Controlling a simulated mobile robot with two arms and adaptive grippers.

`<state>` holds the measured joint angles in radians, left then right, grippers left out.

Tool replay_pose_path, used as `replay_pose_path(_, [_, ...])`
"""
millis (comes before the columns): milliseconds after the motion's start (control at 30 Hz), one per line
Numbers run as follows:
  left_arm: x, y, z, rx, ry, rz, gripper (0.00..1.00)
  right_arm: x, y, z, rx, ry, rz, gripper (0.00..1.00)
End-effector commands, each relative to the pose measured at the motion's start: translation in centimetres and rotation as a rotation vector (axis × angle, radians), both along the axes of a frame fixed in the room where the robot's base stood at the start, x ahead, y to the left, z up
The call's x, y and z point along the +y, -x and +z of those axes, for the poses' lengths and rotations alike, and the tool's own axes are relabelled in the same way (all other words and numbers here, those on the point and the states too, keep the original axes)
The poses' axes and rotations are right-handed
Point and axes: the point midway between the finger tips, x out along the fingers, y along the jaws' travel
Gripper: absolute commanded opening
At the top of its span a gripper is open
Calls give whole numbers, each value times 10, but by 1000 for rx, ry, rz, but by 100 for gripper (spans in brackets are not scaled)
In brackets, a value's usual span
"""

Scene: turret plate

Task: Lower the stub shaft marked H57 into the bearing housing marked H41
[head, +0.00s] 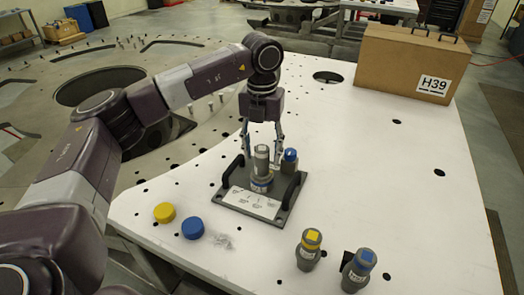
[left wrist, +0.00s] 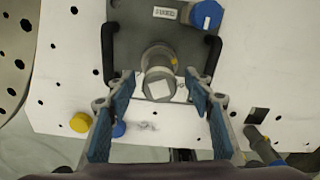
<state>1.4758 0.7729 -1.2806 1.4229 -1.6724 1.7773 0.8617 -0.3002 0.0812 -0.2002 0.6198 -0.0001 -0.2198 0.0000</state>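A grey stub shaft (head: 261,157) stands upright in a round grey housing with a blue band (head: 261,183) on the dark base plate (head: 230,199). My left gripper (head: 262,148) points straight down with one finger on each side of the shaft. In the left wrist view the blue-padded fingers (left wrist: 161,88) are apart, with gaps between them and the shaft (left wrist: 160,84). A second grey piece with a blue top (head: 290,158) stands behind it on the plate. The markings H57 and H41 cannot be read. My right gripper is not in view.
Black handles (head: 233,170) flank the plate. A yellow cap (head: 164,212) and a blue cap (head: 192,228) lie at left. A yellow-topped piece (head: 309,250) and another blue-topped one (head: 358,271) stand in front. A box marked H39 (head: 405,63) is at the back; the table's right middle is clear.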

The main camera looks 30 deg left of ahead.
Motion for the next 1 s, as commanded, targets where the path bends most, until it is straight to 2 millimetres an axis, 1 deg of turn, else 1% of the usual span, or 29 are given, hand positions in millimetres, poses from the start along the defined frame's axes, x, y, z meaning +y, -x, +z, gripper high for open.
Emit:
replay_pose_path(200, [0,1,-2,4,-1,0,48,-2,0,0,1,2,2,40])
replay_pose_path(267, [0,0,1,2,-1,0,48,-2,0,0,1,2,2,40])
replay_pose_path(333, [0,0,8,0,-1,0,48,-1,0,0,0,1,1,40])
replay_pose_path(467, [0,-1,31,-3,0,0,48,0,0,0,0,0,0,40])
replay_pose_path(600, [-1,-1,62,-2,1,0,48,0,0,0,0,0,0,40])
replay_pose_path(733, [0,0,88,-3,0,0,48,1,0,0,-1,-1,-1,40])
replay_pose_path(900, [0,0,111,0,0,-1,48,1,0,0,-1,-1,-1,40])
replay_pose_path(1000, [0,0,117,1,0,0,48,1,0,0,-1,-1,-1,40])
